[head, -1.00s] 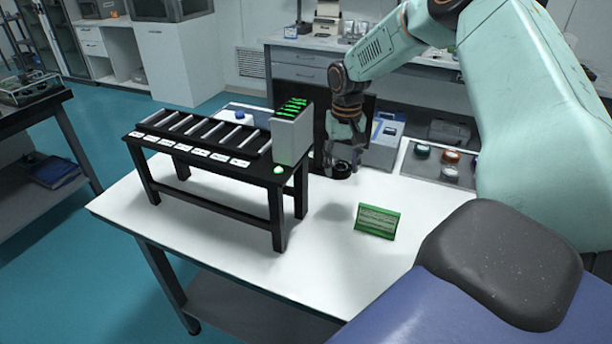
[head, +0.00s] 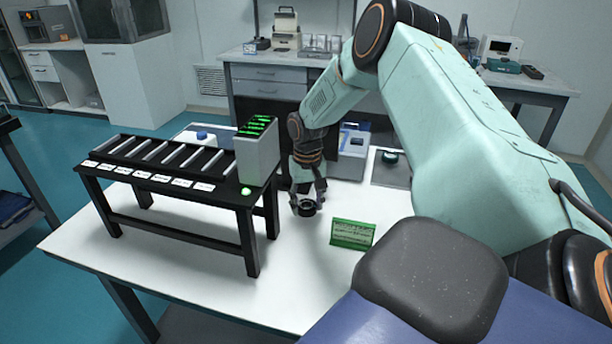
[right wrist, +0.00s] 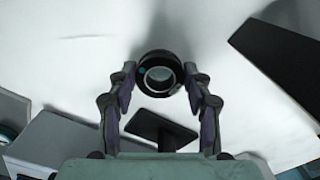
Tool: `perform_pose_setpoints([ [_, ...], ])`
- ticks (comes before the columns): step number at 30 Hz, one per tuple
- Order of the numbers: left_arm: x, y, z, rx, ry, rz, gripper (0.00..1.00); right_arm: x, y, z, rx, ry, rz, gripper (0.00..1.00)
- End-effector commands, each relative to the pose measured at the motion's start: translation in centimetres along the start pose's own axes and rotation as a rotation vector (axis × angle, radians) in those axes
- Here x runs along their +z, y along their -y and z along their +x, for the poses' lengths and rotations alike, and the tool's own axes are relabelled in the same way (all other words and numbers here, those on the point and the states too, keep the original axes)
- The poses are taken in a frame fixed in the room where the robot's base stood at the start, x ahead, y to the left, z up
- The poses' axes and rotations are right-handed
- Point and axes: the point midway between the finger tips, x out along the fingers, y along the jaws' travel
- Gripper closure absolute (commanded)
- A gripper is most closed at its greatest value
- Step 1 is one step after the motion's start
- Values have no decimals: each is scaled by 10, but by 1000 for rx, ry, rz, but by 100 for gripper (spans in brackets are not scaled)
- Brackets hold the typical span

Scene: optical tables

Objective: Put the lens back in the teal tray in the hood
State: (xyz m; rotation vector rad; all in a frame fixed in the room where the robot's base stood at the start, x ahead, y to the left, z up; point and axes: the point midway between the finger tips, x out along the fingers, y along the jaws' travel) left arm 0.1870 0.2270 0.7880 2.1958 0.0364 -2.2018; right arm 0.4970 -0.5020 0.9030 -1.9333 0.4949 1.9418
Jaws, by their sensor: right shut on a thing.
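My right gripper (head: 307,200) is shut on a lens in a black ring mount (head: 307,209), just over the white table right of the black conveyor stand. In the right wrist view, the lens (right wrist: 160,73) sits between the two fingertips (right wrist: 160,80) with its round opening facing the camera. A small teal mark shows on its ring. I cannot tell in the head view whether it touches the tabletop. I see no teal tray or hood that I can make out. My left gripper is not in view.
The roller stand (head: 150,185) with a grey box (head: 256,158) stands close left of the gripper. A green card (head: 352,234) stands to the right. The white tabletop (head: 190,262) is clear in front.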

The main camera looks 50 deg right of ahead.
Motion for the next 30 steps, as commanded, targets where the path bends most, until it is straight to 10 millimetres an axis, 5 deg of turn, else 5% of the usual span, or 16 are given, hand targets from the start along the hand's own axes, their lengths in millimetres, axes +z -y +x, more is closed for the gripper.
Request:
perform_pose_setpoints([
  [3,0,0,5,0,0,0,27,-1,0,17,3,1,-1,82],
  [13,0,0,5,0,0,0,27,-2,1,20,1,0,-1,82],
  [14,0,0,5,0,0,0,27,-2,1,20,1,0,-1,48],
  [15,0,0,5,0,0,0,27,-2,1,19,1,0,-1,45],
  [21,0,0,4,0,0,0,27,-2,1,19,1,0,-1,28],
  [30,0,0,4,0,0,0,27,-2,1,18,1,0,-1,27],
])
